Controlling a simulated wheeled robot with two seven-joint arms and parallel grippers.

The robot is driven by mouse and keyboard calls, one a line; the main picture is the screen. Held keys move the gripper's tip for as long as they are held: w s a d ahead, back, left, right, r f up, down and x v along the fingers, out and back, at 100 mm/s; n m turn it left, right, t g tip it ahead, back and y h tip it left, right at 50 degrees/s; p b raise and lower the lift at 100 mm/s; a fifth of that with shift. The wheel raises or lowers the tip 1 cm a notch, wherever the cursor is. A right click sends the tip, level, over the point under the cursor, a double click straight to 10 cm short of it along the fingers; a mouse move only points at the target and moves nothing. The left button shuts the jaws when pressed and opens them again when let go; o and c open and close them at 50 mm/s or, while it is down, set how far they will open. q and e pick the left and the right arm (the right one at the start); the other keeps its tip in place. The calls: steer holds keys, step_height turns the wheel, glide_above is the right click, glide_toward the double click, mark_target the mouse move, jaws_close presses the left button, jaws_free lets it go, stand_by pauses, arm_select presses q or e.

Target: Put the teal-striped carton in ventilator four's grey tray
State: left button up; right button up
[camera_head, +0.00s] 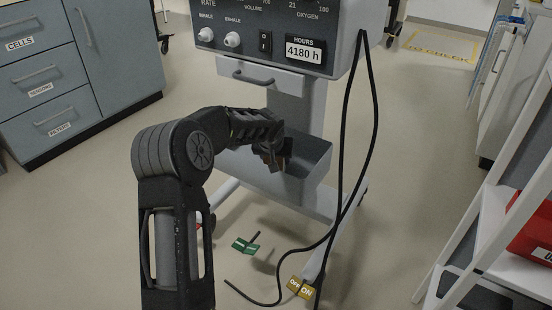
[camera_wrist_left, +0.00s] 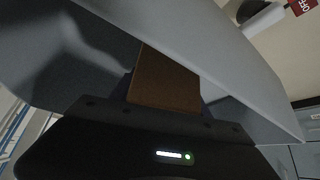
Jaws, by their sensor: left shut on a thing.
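The ventilator's grey tray (camera_head: 312,198) hangs low on its stand, below the control panel. My left gripper (camera_head: 279,158) is over the tray's opening, its fingertips pointing down. In the left wrist view it is shut on a plain brown carton (camera_wrist_left: 165,82), with the tray's grey walls (camera_wrist_left: 235,50) around it. No teal stripe shows on the visible face. In the head view the carton is mostly hidden by the gripper. I cannot tell whether it touches the tray floor. My right gripper is in neither view.
The ventilator (camera_head: 275,50) shows 4180 h. A black cable (camera_head: 373,120) hangs along its right side. A green tag (camera_head: 244,246) and a yellow tag (camera_head: 299,288) are low near the stand. Blue-grey drawers (camera_head: 45,80) stand left; a white rack (camera_head: 490,225) with a red bin (camera_head: 532,235) stands right.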

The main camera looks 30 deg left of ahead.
arm_select(q)
steer(key=o, duration=1.5)
steer(key=shift+s+d+r, duration=0.1)
steer(key=shift+s+r, duration=0.05)
steer(key=shift+r, duration=0.35)
steer(key=p+v, duration=0.3)
steer(key=v, duration=0.8)
steer(key=shift+s+p, duration=0.1)
steer(key=shift+p, duration=0.3)
